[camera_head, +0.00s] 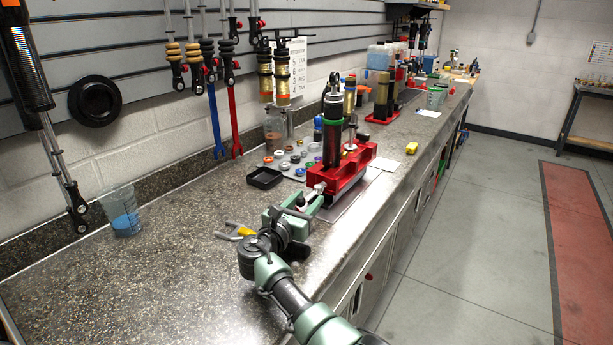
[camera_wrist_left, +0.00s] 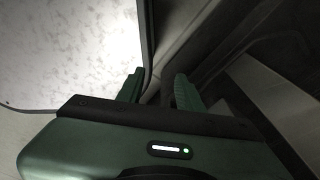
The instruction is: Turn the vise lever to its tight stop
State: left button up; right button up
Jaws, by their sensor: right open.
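The red vise (camera_head: 345,178) stands on the bench, holding an upright shock absorber (camera_head: 333,125) with a dark body and green ring. A small pale part (camera_head: 319,187) shows at the vise's near end; it may be the lever, but my gripper partly covers this area. My right gripper (camera_head: 298,203) is open at the near end of the vise, close to that part. I cannot tell whether its fingers touch the lever. My left gripper (camera_wrist_left: 158,80) shows only in the left wrist view, with its two green fingers apart and nothing between them.
A yellow-handled tool (camera_head: 240,231) lies left of my right gripper. A black tray (camera_head: 264,178) and several small coloured parts lie behind it.

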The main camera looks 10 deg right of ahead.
notch_tip(320, 180, up, 20)
jog(key=shift+f+b, duration=0.25)
jog(key=shift+b, duration=0.05)
